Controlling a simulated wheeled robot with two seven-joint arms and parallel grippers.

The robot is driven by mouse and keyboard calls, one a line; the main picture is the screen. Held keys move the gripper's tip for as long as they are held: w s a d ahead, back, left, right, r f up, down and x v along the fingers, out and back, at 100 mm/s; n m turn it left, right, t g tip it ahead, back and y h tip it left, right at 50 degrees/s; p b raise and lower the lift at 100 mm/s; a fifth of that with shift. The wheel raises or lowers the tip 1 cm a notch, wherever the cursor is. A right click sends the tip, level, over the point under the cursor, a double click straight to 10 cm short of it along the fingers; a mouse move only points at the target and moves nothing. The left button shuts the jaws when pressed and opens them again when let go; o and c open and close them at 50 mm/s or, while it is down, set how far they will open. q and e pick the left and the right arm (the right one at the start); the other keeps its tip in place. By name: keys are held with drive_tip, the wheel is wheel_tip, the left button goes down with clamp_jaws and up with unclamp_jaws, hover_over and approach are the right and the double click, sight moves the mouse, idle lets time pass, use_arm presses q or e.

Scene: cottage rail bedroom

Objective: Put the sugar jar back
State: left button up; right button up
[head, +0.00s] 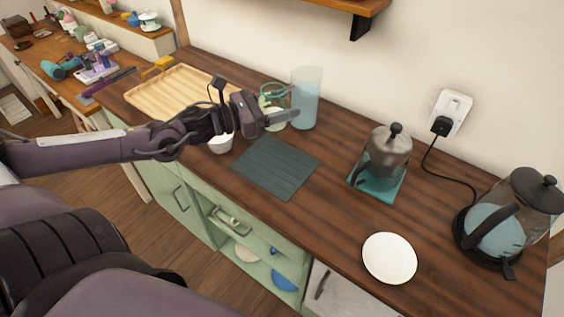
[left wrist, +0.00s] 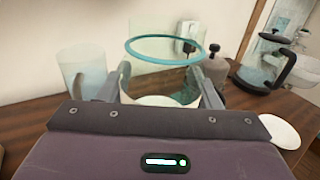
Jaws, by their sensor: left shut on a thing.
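The sugar jar (head: 272,93) is clear, with a teal rim and white contents low inside. It stands over the back of the wooden counter, just left of a tall bluish jug (head: 306,98). My left gripper (head: 281,119) is shut on the jar. In the left wrist view the jar (left wrist: 166,50) sits upright between the two fingers of my left gripper (left wrist: 162,92), with no lid on it. Whether its base touches the counter is hidden. My right gripper is not in view.
A slatted wooden tray (head: 140,98), white cup (head: 221,144) and dark green mat (head: 262,181) are near my arm. A metal pot (head: 386,155), white plate (head: 389,258) and kettle (head: 515,210) stand right. A shelf (head: 340,5) overhangs the back. Bare counter lies right of the mat.

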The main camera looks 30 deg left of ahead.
use_arm(q)
drive_tip(key=shift+w+f+b, duration=0.1)
drive_tip(key=shift+f+b, duration=2.6)
drive_tip(key=shift+f, duration=5.05)
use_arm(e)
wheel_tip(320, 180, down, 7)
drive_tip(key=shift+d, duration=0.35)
use_arm(q)
drive_tip(key=shift+f, duration=0.2)
drive_tip(key=o, duration=1.2)
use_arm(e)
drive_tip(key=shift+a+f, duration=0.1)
use_arm(q)
drive_tip(key=shift+r, duration=0.1)
